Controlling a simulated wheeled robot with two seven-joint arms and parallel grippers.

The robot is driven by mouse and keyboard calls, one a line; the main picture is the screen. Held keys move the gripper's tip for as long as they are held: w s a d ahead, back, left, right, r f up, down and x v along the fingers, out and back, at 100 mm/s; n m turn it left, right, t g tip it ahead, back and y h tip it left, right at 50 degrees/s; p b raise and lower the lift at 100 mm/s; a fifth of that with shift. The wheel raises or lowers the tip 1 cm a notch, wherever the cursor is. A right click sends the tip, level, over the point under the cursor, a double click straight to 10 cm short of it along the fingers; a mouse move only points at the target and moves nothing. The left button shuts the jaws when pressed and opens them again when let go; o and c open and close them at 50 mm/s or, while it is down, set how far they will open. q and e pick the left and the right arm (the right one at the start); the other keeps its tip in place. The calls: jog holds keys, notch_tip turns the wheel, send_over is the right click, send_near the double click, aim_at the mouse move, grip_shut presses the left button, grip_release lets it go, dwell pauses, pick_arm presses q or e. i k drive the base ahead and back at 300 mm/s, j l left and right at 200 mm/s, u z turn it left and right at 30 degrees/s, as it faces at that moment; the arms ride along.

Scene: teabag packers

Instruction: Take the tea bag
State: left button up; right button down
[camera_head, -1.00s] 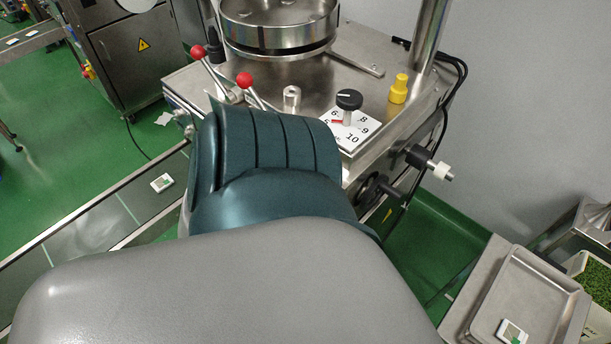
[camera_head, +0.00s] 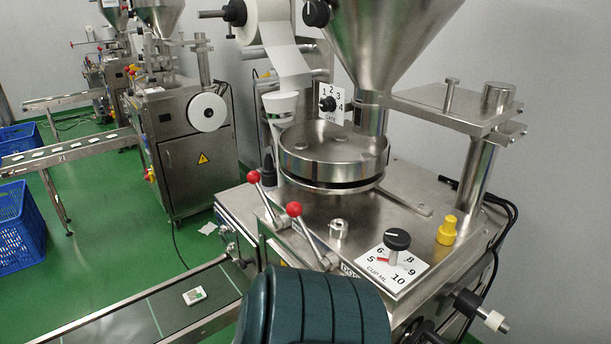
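A small white tea bag (camera_head: 194,296) with a green mark lies flat on the dark conveyor belt (camera_head: 170,312) at the lower left. A dark teal, ribbed part of my arm fills the bottom centre, to the right of the tea bag and in front of the packing machine. No gripper fingers show in the view, so neither gripper can be placed relative to the tea bag.
The steel packing machine (camera_head: 330,155) stands at centre right, with two red-knobbed levers (camera_head: 294,210), a black dial (camera_head: 397,240) and a yellow knob (camera_head: 447,231). Blue crates (camera_head: 22,238) and another packing machine (camera_head: 190,140) stand at the left. Green floor lies between.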

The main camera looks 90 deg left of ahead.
aim_at(197, 294)
jog(key=u, duration=0.45)
jog(key=j+u, duration=0.1)
jog(key=u, duration=1.25)
jog(key=j+u, duration=0.1)
jog(key=u, duration=0.8)
jog(key=i+u, duration=0.1)
jog(key=u, duration=0.8)
